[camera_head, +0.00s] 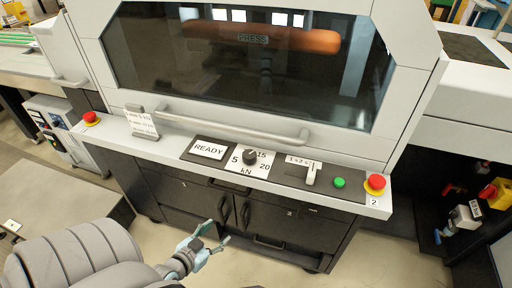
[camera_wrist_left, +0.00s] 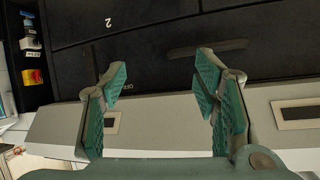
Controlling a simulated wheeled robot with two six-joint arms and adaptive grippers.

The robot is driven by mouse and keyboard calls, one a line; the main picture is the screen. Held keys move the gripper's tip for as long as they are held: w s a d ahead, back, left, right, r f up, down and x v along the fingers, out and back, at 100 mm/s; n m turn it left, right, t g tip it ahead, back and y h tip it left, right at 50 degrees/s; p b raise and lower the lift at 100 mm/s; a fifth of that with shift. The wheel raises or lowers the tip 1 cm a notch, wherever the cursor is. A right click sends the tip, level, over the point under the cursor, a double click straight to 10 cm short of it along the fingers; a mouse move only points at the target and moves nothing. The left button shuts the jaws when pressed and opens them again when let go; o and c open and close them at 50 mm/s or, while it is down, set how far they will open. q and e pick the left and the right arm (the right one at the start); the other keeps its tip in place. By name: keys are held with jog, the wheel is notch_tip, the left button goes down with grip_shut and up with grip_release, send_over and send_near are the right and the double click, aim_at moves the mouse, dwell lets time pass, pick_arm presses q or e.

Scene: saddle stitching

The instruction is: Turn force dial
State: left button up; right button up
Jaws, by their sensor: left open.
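The force dial (camera_head: 250,156) is a black knob on a white plate marked 5, 15, 20 and kN, on the front panel of the press. My left gripper (camera_head: 216,238) is open and empty, low in front of the black cabinet doors, below the dial and apart from it. In the left wrist view its two teal-padded fingers (camera_wrist_left: 160,95) are spread with nothing between them, facing the dark cabinet front. The dial does not show in the left wrist view. My right gripper is not in view.
A READY display (camera_head: 208,150) is left of the dial. A lever switch (camera_head: 311,174), a green button (camera_head: 339,183) and a red emergency button (camera_head: 375,183) are to its right. A long handlebar (camera_head: 232,126) runs behind the dial. Another red button (camera_head: 91,118) is at the far left.

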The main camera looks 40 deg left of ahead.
aim_at(245, 159)
pick_arm(q)
notch_tip(245, 159, up, 22)
jog(key=w+d+n+t, duration=0.1)
jog(key=w+t, duration=0.1)
jog(key=t, duration=0.3)
jog(key=w+p, duration=0.1)
jog(key=w, duration=0.8)
jog(key=shift+w+a+f, duration=0.1)
jog(key=shift+w, duration=0.25)
jog(key=w, duration=0.5)
jog(key=shift+a, duration=0.3)
jog(key=shift+w, duration=0.65)
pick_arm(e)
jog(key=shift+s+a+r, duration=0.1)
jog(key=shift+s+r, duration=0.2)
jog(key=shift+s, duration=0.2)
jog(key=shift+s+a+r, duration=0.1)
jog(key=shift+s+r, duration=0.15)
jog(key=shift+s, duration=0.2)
pick_arm(q)
jog(key=shift+c, duration=0.5)
jog(key=c, duration=1.1)
jog(key=shift+o, duration=0.2)
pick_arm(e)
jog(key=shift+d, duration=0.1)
